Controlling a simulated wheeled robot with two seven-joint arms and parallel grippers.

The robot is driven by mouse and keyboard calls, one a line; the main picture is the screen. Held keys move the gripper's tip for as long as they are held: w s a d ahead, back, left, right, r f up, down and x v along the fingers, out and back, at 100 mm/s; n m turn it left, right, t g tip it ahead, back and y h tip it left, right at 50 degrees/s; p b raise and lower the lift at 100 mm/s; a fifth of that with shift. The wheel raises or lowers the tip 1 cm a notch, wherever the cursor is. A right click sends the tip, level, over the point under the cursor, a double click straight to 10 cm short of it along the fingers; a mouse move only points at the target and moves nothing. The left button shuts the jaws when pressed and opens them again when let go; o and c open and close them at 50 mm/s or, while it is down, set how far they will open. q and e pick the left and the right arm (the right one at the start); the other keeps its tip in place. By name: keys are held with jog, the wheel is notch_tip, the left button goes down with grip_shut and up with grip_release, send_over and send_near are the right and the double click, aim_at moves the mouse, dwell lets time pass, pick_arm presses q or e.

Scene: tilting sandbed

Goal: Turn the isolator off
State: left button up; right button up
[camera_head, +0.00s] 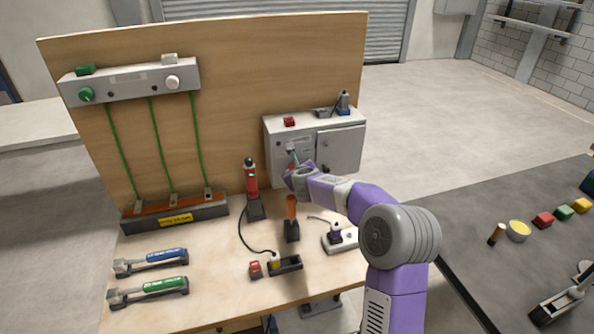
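A grey isolator cabinet (341,148) stands at the back right of the wooden bench, against the upright board. A small panel with a lever (294,154) is on the left part of its front. The purple arm comes in from the lower right, and its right gripper (297,166) is at the cabinet front, just by the lever. The wrist partly covers the lever and the fingers, so whether they touch or grip it is unclear. My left gripper is not in view.
A red device (251,178) stands left of the cabinet. An orange-handled tool (291,211), a padlock-like red item (255,269) and a white socket base (341,241) lie in front. Two torque-wrench-like tools (150,262) lie front left. A dark table (480,235) is at right.

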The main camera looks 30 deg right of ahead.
dwell(0.5)
jog(key=o, duration=1.1)
jog(key=shift+c, duration=0.2)
jog(key=v, duration=0.7)
jog(key=shift+s+a, duration=0.15)
jog(key=shift+s, duration=0.1)
